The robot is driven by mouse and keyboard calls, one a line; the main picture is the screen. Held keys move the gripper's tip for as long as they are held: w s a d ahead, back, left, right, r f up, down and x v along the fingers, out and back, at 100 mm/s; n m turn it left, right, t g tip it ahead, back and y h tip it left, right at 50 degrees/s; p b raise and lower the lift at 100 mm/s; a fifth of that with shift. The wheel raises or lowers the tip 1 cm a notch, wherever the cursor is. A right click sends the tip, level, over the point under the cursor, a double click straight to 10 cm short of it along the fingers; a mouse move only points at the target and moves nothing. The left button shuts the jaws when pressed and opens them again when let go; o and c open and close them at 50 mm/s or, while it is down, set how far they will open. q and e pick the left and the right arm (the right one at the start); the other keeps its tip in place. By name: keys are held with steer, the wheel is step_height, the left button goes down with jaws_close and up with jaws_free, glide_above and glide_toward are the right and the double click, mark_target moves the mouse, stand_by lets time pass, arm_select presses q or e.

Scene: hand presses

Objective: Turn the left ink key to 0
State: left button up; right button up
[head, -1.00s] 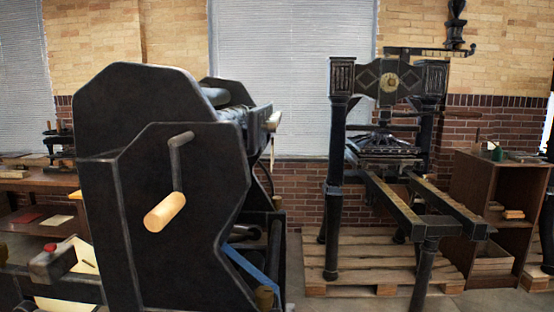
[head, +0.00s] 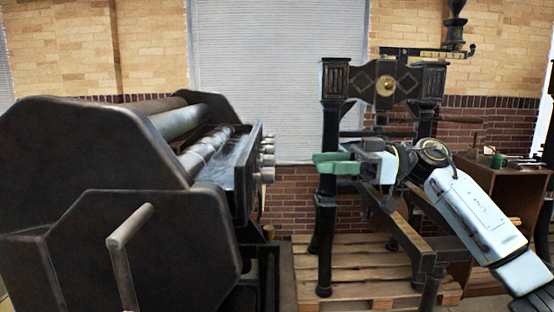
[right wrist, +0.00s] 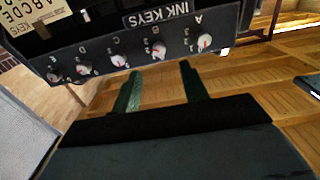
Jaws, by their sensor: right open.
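The ink keys are silvery knobs in a row on the dark press's side; a few show in the head view (head: 266,160). In the right wrist view the panel (right wrist: 160,18) is marked INK KEYS, with several knobs bearing red pointer marks. The knob by A (right wrist: 205,42) is at picture right; the leftmost knob (right wrist: 54,77) is at the far end. Their dial numbers are too small to read. My right gripper (head: 328,163) is open and empty, its green fingers pointing toward the keys, apart from them. It also shows in the wrist view (right wrist: 160,86). My left gripper is out of view.
The press with rollers (head: 185,122) fills the left side, its crank (head: 130,228) in front. A dark iron press (head: 330,215) stands on a wooden pallet (head: 300,262) behind my right arm. A brown cabinet (head: 488,178) is farther right.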

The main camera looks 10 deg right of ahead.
mark_target(266, 162)
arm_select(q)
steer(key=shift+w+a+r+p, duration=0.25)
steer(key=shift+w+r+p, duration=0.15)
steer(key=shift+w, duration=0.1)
arm_select(e)
steer(key=w+a, duration=0.2)
steer(key=a, duration=0.7)
steer(key=shift+a, duration=0.25)
steer(key=shift+c, duration=0.3)
steer(key=shift+w, duration=0.1)
jaws_close()
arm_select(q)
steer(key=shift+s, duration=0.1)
